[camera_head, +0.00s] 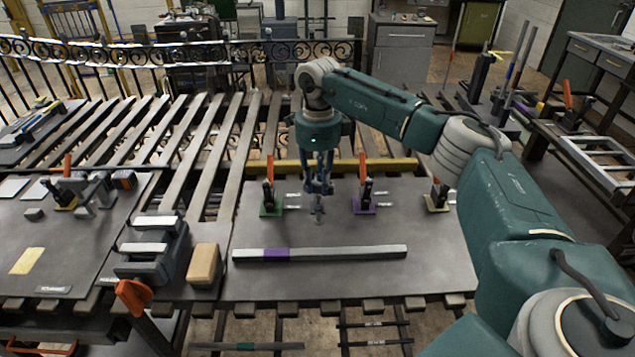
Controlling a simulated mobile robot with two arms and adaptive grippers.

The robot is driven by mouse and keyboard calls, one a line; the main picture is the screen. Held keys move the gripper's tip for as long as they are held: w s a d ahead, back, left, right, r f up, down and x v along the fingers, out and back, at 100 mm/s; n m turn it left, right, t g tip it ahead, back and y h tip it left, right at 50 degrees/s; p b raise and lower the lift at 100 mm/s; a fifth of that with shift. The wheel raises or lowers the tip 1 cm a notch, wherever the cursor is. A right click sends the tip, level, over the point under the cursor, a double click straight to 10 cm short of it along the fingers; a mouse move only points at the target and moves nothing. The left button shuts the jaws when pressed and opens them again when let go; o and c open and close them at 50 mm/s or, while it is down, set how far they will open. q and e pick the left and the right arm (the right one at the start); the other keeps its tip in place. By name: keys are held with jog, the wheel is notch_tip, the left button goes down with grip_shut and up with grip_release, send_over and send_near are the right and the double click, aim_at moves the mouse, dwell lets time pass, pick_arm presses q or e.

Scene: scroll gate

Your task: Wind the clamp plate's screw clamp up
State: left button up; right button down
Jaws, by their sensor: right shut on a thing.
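The clamp plate (430,262) is a flat grey plate lying on the slatted table. My right gripper (318,190) points down over its back middle, with its fingers closed together. A small grey metal piece (318,214) shows right below the fingertips, and it looks like part of the screw clamp. The gripper hides most of it, so its height and thread cannot be made out. My left gripper is not in view.
Upright orange-handled clamps with green (271,208), purple (363,205) and yellow (437,203) bases stand on the plate around the gripper. A grey bar (340,253) with a purple band lies across the front. A wooden block (204,264) and grey vise (150,250) sit left.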

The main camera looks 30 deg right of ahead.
aim_at(320, 184)
jog(key=n, duration=0.6)
jog(key=shift+s+d+f+n, duration=0.1)
jog(key=shift+s+f+n, duration=0.05)
jog(key=shift+n, duration=0.15)
dwell(0.4)
jog(key=c, duration=1.5)
grip_release()
jog(key=shift+r, duration=0.5)
notch_tip(320, 184, up, 11)
jog(key=shift+r, duration=0.1)
